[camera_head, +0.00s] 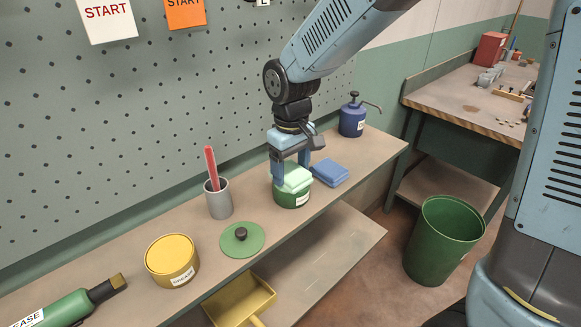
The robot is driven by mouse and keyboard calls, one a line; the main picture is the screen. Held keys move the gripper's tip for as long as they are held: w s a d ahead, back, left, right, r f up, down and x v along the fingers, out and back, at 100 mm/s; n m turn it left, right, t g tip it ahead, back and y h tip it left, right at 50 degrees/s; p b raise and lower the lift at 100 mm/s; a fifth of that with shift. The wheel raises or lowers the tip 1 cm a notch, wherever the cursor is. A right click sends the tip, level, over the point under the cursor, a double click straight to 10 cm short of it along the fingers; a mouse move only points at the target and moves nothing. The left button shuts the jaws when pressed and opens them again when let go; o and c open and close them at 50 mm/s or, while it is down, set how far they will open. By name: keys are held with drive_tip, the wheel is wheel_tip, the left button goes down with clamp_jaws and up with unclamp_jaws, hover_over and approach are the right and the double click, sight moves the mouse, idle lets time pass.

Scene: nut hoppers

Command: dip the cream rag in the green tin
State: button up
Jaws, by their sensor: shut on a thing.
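My gripper (292,170) points down over the shelf and is shut on a folded pale green rag (292,178). No plainly cream rag shows. The rag is at the mouth of the green tin (292,200), which stands upright with a white label on its front. The rag covers the tin's opening, so I cannot tell how far it reaches inside. A round green lid (241,240) with a black knob lies on the shelf, left of the tin.
A folded blue rag (330,173) lies close right of the tin, with a blue pump bottle (352,118) behind. A green bin (440,245) stands on the floor.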

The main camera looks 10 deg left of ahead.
sight(291, 171)
drive_tip(key=shift+f, duration=0.1)
idle(0.3)
drive_tip(key=shift+r, duration=3.55)
